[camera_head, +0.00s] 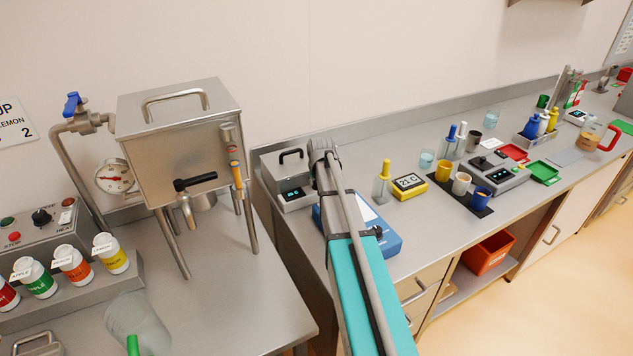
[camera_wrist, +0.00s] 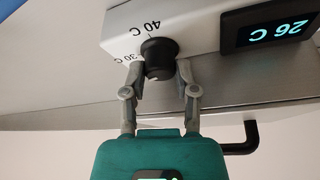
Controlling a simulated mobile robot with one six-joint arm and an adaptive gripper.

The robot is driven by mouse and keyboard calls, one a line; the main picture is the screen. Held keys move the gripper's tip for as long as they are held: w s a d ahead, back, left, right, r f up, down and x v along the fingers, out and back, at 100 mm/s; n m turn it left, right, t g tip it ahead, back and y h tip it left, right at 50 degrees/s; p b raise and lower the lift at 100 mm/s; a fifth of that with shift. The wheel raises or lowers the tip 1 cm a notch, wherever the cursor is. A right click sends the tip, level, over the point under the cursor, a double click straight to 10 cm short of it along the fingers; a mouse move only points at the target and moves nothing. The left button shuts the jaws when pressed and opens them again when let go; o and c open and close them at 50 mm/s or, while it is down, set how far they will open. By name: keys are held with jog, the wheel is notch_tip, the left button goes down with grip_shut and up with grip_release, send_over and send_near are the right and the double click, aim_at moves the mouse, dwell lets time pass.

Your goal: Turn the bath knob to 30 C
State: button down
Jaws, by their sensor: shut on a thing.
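The bath (camera_head: 283,203) is a small steel box with a black-handled lid, on the bench just left of my arm. In the wrist view its front panel (camera_wrist: 205,18) appears upside down. The black bath knob (camera_wrist: 158,56) sits between marks reading 30 C and 40 C, and its pointer cannot be made out. The dark display (camera_wrist: 268,28) reads 26 C. My gripper (camera_wrist: 160,72) is shut on the knob, one finger on each side. In the head view my gripper (camera_head: 322,150) is at the bath's right, and the knob is hidden.
A blue device (camera_head: 385,240) stands close beside my arm.

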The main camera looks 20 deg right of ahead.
jog(key=shift+m+h, duration=0.3)
jog(key=shift+m, duration=0.7)
jog(key=shift+g, duration=0.3)
jog(key=shift+c, duration=2)
grip_release()
